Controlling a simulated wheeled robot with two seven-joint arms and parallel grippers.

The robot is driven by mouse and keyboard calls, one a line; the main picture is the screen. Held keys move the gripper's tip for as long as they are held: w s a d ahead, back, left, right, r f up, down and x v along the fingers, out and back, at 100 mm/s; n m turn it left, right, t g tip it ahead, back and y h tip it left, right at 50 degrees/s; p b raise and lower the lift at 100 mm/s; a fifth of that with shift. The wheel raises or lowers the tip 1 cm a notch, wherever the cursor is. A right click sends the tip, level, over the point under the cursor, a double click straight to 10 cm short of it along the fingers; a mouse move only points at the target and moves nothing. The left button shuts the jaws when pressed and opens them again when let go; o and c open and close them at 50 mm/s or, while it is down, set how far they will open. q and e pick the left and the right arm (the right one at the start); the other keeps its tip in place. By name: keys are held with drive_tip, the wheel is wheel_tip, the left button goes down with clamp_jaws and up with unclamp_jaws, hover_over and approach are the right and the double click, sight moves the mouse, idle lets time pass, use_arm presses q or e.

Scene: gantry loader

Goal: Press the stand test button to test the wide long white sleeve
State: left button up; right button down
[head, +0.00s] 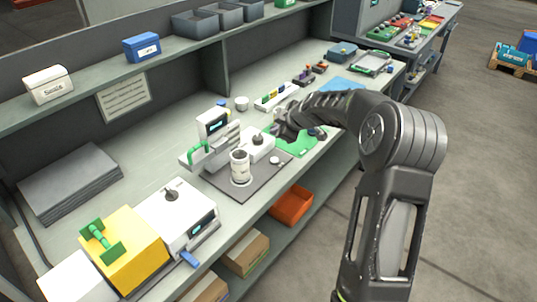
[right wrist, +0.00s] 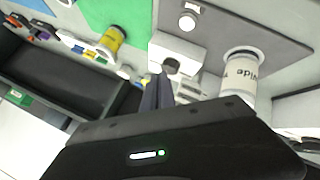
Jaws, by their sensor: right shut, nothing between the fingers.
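The white sleeve (head: 240,168) stands upright on the dark grey stand plate (head: 226,187). In the right wrist view the sleeve (right wrist: 240,82) shows lettering that looks like "wide". A round pale button (head: 277,160) sits at the plate's right side; the button also shows in the right wrist view (right wrist: 187,22). Beside it is a white box (head: 262,151) with a dark knob. My right gripper (head: 279,133) is shut and empty, above and behind the white box. In the right wrist view its closed fingers (right wrist: 158,88) point towards that box, apart from the button. My left gripper is out of view.
A white unit with a display (head: 213,124) and green handle stands behind the sleeve. A green mat (head: 306,143) lies beyond the plate. At the front left are a white machine (head: 176,215) and a yellow block (head: 133,255). An orange bin (head: 291,205) is below the bench top.

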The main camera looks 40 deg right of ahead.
drive_tip(key=b, duration=0.5)
hover_over(276, 161)
wheel_tip(276, 161, down, 8)
drive_tip(key=shift+r, duration=0.2)
drive_tip(key=shift+f+b, duration=0.5)
drive_tip(key=shift+b, duration=0.4)
use_arm(q)
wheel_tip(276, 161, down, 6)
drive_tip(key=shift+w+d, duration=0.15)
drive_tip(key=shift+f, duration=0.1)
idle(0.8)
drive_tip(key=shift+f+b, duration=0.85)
drive_tip(key=shift+b, duration=0.05)
use_arm(e)
drive_tip(key=shift+f, duration=0.4)
